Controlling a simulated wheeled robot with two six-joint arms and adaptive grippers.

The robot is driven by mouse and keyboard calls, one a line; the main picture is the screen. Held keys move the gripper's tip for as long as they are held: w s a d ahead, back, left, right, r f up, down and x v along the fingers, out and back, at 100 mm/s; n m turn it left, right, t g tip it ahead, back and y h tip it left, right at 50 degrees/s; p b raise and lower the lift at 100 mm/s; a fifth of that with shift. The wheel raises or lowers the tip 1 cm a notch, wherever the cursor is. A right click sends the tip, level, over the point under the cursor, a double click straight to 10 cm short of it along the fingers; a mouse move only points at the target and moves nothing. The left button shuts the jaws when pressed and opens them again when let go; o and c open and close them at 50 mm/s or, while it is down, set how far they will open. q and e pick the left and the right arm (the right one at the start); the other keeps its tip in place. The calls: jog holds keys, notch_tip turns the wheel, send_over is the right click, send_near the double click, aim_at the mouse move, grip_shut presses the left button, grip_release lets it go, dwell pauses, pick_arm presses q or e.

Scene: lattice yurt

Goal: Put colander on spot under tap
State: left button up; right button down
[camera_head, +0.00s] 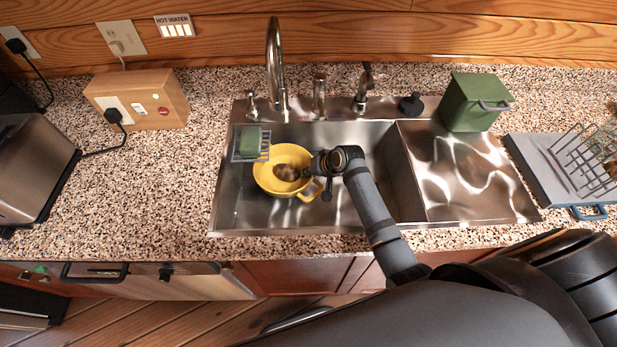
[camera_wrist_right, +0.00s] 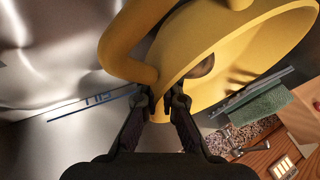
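The yellow colander (camera_head: 268,184) is in the left basin of the sink, below and in front of the tall curved tap (camera_head: 274,55). A brown roundish thing (camera_head: 287,172) lies in it. My right gripper (camera_head: 318,166) is at the colander's right edge, beside a loop handle. In the right wrist view its fingers (camera_wrist_right: 165,101) pinch the colander's wall (camera_wrist_right: 225,62) next to the handle (camera_wrist_right: 128,62). A blue-lined mark with letters (camera_wrist_right: 97,98) shows on the sink floor there. I cannot tell whether the colander touches the floor. My left gripper is out of view.
A green sponge (camera_head: 251,140) sits on a rack at the basin's left wall. A smaller tap (camera_head: 363,88) and a black stopper (camera_head: 411,104) stand behind the sink. A green box (camera_head: 474,102) stands at the drainboard's back right. The basin's front right is clear.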

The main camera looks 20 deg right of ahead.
jog(key=shift+f, duration=1.75)
jog(key=c, duration=1.5)
grip_release()
jog(key=shift+f, duration=0.15)
jog(key=shift+s+d+r, duration=0.1)
jog(key=shift+r, duration=0.2)
jog(key=v, duration=1.1)
jog(key=shift+s+r+p, duration=0.15)
jog(key=shift+r+p, duration=0.1)
jog(key=shift+p, duration=0.05)
